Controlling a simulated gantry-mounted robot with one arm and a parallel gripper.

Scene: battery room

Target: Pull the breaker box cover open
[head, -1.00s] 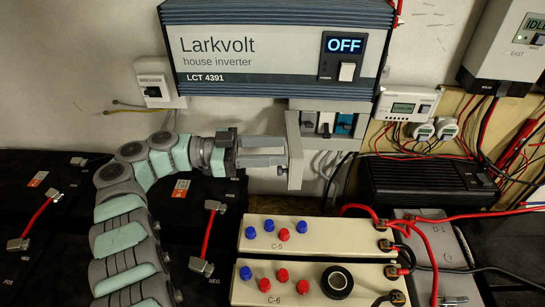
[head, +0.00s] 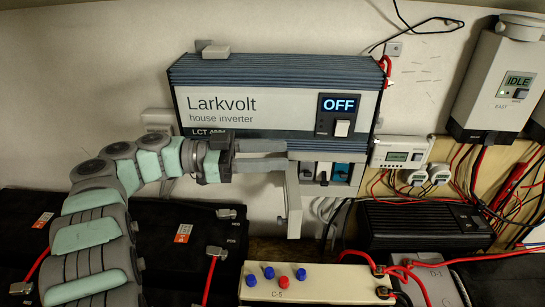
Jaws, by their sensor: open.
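The breaker box (head: 340,172) is below the right end of the inverter, with its row of switches exposed. Its pale cover (head: 293,205) stands swung out at the box's left side, seen nearly edge-on, with a small handle (head: 281,221) on its left face. My gripper (head: 284,155) reaches in from the left, fingers apart one above the other and nothing between them. The fingertips are at the height of the cover's top edge, in front of the inverter's lower edge. I cannot tell whether the lower finger touches the cover.
The inverter (head: 274,100) reads OFF just above. A small switch box (head: 157,121) is partly behind my arm. Dark cables hang right of the cover. A black finned unit (head: 424,226) and a cream battery (head: 314,283) lie below. Bare wall is left of the cover.

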